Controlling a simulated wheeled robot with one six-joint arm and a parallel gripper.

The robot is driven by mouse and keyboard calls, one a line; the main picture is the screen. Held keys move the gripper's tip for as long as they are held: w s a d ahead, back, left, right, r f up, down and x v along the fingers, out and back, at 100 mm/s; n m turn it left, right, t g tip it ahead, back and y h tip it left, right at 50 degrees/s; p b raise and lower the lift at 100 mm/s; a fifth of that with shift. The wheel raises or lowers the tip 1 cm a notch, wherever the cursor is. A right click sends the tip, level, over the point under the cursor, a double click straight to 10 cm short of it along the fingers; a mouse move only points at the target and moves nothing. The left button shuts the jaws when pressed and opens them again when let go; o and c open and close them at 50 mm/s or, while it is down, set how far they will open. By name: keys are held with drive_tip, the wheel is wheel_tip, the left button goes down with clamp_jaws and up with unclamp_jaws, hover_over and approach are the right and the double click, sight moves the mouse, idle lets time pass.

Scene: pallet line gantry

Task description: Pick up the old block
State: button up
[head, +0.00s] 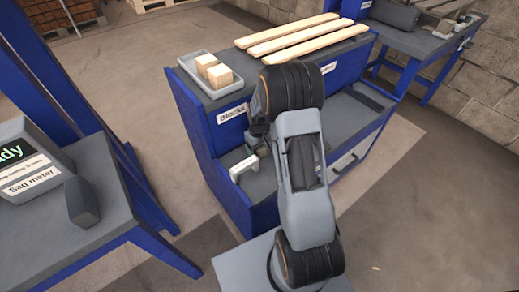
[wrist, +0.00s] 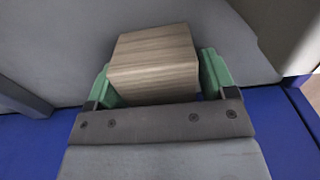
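A dull grey-brown wooden block (wrist: 153,62) sits between the two green fingers of my gripper (wrist: 158,80) in the wrist view. A finger is close along each side of it, but I cannot tell whether both press on it. Its lower front is partly hidden by the gripper's dark crossbar. In the head view my gripper (head: 256,146) is low at the left end of the blue bench, mostly hidden by my arm, and the block cannot be made out there. Two paler blocks (head: 212,69) lie in a grey tray (head: 227,86) on the bench top.
The blue bench (head: 210,143) carries wooden slats (head: 300,38) on its top and a "Blocks" label. A white bracket-shaped piece (head: 243,166) is beside my gripper. A table with a sag meter (head: 28,165) stands at left. Floor between them is clear.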

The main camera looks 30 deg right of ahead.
drive_tip(key=c, duration=0.7)
drive_tip(key=shift+r, duration=0.1)
